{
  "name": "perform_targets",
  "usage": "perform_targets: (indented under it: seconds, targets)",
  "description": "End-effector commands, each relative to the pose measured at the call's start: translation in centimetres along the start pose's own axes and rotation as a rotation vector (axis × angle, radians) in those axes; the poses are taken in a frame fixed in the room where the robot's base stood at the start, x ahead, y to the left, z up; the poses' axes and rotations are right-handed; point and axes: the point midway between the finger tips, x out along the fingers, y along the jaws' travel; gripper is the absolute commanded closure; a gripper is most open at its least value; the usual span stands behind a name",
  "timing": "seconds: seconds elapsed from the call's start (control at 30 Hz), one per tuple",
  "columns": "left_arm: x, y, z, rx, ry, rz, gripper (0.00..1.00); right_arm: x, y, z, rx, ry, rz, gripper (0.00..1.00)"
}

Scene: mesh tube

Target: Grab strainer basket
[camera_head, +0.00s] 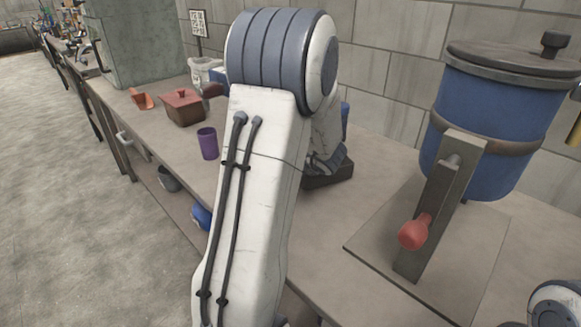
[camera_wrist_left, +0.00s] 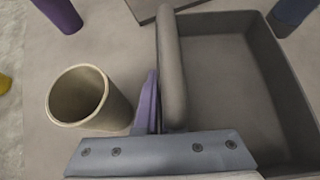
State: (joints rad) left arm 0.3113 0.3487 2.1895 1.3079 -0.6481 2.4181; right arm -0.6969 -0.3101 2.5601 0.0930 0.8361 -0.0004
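I cannot tell for certain which thing is the strainer basket. In the left wrist view a dark grey open-topped tray (camera_wrist_left: 238,85) fills the right side. A thick grey bar (camera_wrist_left: 172,65) runs along its left side, close in front of my left gripper (camera_wrist_left: 158,140). A hollow beige cup (camera_wrist_left: 88,96) stands upright to the left, apart from the bar. In the head view my left arm hides its gripper; part of a dark tray (camera_head: 330,173) shows beside it. My right gripper is out of view.
A purple cup (camera_head: 207,143) and a red lidded pot (camera_head: 183,107) stand on the bench (camera_head: 170,152) to the left. A large blue lidded tank (camera_head: 487,125) with a red-knobbed lever (camera_head: 414,232) stands at the right. A stone wall is behind.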

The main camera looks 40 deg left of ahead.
Motion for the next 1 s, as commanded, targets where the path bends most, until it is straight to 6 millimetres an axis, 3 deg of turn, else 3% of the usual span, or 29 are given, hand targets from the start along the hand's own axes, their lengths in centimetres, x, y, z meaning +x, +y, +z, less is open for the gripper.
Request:
perform_targets:
  seconds: [0.1,0.53,0.6,0.63,1.0]
  targets:
    - [0.72,-0.03,-0.97,-0.002,-0.003,0.0,1.0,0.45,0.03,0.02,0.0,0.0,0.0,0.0]
    - [0.98,-0.07,-1.32,-0.004,-0.005,-0.001,1.0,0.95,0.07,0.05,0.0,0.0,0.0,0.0]
    - [0.91,-0.04,-1.31,-0.002,-0.002,0.0,0.72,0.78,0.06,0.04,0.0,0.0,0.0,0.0]
    - [0.91,-0.04,-1.31,-0.002,-0.002,0.0,0.65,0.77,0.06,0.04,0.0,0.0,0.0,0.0]
    - [0.73,-0.04,-1.04,-0.001,-0.001,0.0,0.65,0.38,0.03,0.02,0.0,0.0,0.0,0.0]
